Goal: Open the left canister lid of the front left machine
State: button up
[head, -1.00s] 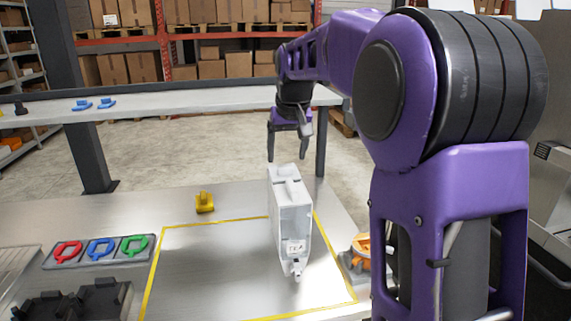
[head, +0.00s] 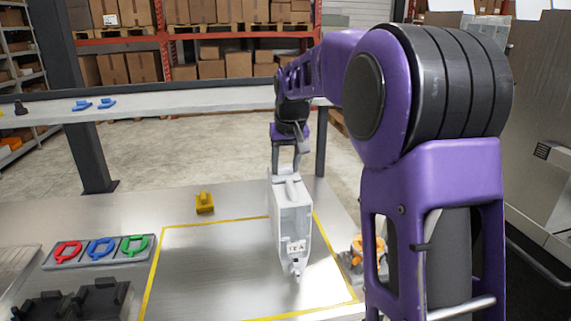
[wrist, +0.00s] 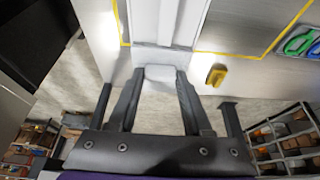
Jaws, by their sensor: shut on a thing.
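A white canister with a clear side and a TEA label (head: 297,247) stands upright on the table inside a yellow outline. A spout is at its near lower end. Its white lid (head: 291,189) lies on top and looks closed. My gripper (head: 284,167) points down at the canister's far top end. In the wrist view, my gripper (wrist: 162,74) is shut on a small white tab (wrist: 160,73) at the lid's end. In the head view the fingers partly hide this end. I see no whole dispenser machine that I can name for sure.
A yellow block (head: 204,203) sits left of the canister. A tray with red, blue and green rings (head: 100,248) and black fixtures (head: 75,300) are farther left. An orange item (head: 368,252) stands right of the canister. A shelf (head: 200,107) runs behind. The outlined area left of the canister is clear.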

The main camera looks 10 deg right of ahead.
grip_shut()
dwell(0.8)
